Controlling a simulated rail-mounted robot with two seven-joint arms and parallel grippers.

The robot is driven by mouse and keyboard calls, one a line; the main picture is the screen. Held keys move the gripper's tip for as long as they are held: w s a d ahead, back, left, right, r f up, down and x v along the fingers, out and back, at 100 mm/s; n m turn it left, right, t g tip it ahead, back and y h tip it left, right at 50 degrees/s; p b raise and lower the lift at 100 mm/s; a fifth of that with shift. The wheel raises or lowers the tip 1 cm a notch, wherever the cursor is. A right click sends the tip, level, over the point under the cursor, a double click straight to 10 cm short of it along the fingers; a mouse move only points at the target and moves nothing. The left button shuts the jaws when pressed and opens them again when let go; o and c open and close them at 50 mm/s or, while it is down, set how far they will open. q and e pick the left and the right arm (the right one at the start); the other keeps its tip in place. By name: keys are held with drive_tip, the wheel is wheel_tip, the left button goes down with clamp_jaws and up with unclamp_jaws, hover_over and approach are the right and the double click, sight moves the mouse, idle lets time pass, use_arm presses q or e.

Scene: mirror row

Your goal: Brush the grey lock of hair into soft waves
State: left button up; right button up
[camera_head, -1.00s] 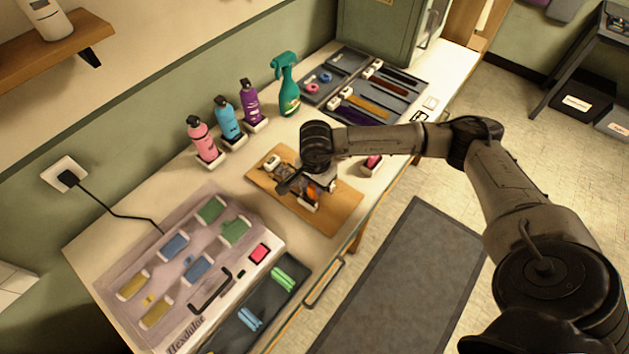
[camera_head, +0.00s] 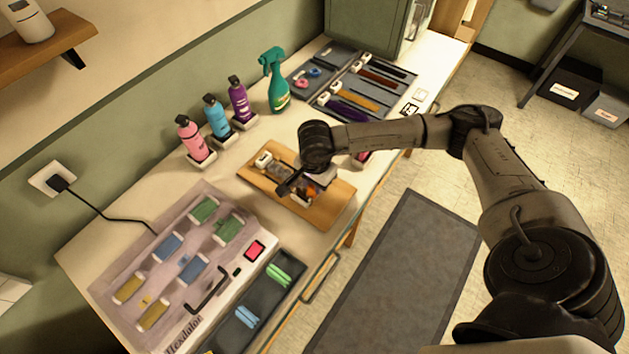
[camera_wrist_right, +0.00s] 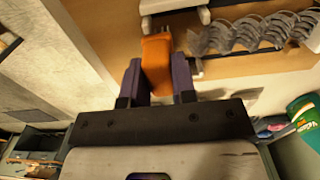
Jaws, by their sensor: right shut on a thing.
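The grey lock of hair (camera_head: 279,171) lies on a wooden board (camera_head: 330,212) on the bench. In the right wrist view the lock (camera_wrist_right: 250,32) shows wavy strands, with white clips at its ends. My right gripper (camera_head: 311,189) is over the right part of the board. In the right wrist view its purple-sided fingers (camera_wrist_right: 158,78) are shut on an orange tool (camera_wrist_right: 157,62), whose far end is at the board, close to the lock. I cannot tell if it touches the hair. My arm hides part of the lock in the head view. My left gripper is not in view.
A pink bottle (camera_head: 193,138), a blue bottle (camera_head: 216,117), a purple bottle (camera_head: 240,101) and a green spray bottle (camera_head: 277,82) stand behind the board. A roller case (camera_head: 121,260) lies at left, a tray of coloured strips (camera_head: 365,84) at the back right.

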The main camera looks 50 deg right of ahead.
drive_tip(key=shift+r+p, duration=0.9)
drive_tip(key=shift+r, duration=1.15)
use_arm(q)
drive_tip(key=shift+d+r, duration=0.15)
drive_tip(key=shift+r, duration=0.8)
